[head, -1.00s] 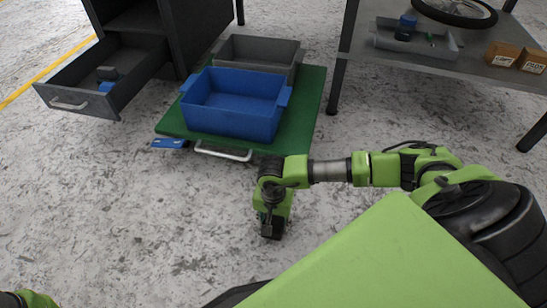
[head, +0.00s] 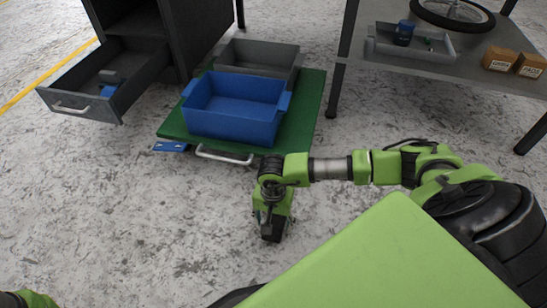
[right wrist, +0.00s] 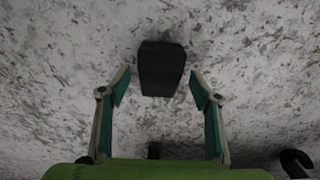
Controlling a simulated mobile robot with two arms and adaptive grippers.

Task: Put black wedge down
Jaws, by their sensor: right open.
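The black wedge (right wrist: 162,68) is a dark block on the speckled floor in the right wrist view, just beyond and between my right fingertips. My right gripper (right wrist: 157,88) is open, with a visible gap between each finger and the wedge. In the head view my right gripper (head: 268,212) points down at the floor in front of the green cart, and the dark wedge (head: 273,231) shows at its lower end, partly covered. My left gripper is not seen; only a bit of green arm shows at the lower left corner.
The green cart (head: 312,104) carries a blue bin (head: 235,125) and a grey bin (head: 262,50). Left is a dark cabinet with an open drawer (head: 85,107). Right is a table (head: 455,65) with a tray, a wheel and small boxes. Floor left of my right gripper is clear.

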